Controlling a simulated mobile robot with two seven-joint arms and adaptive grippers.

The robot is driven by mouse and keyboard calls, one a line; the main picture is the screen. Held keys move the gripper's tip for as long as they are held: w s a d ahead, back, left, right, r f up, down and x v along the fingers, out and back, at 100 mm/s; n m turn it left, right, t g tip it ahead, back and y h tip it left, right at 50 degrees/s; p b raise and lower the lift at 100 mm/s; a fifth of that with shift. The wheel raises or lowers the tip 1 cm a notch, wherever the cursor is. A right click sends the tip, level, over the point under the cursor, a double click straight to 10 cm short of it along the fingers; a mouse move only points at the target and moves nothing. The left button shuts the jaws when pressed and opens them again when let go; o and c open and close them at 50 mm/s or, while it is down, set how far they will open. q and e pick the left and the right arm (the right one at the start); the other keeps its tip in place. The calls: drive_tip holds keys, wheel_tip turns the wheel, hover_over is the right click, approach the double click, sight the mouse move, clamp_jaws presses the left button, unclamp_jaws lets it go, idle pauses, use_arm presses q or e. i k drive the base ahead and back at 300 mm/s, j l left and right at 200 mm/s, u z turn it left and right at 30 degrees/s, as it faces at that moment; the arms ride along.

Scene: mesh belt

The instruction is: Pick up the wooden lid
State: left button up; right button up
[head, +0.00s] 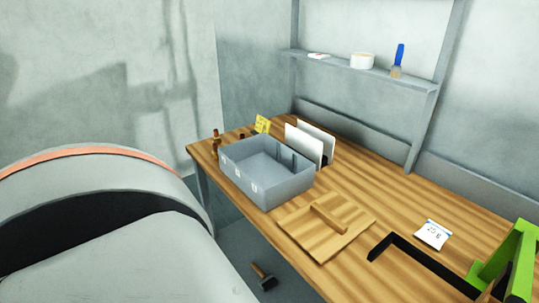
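The wooden lid (309,235) is a flat square board with a raised bar handle (329,217) across its middle. It lies flat on the wooden table (375,195), near the front edge, just in front of a grey box. Nothing covers it. Neither of my grippers shows in the head view.
An open grey box (285,190) stands behind the lid at left. White panels (303,143) stand behind the box. A black-edged frame (425,258), a white packet (433,234) and a green object (510,262) are at right. A brush-like tool (264,277) lies below the table.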

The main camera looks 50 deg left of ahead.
sight(325, 226)
drive_tip(key=i+u, duration=0.1)
drive_tip(key=u, duration=1.15)
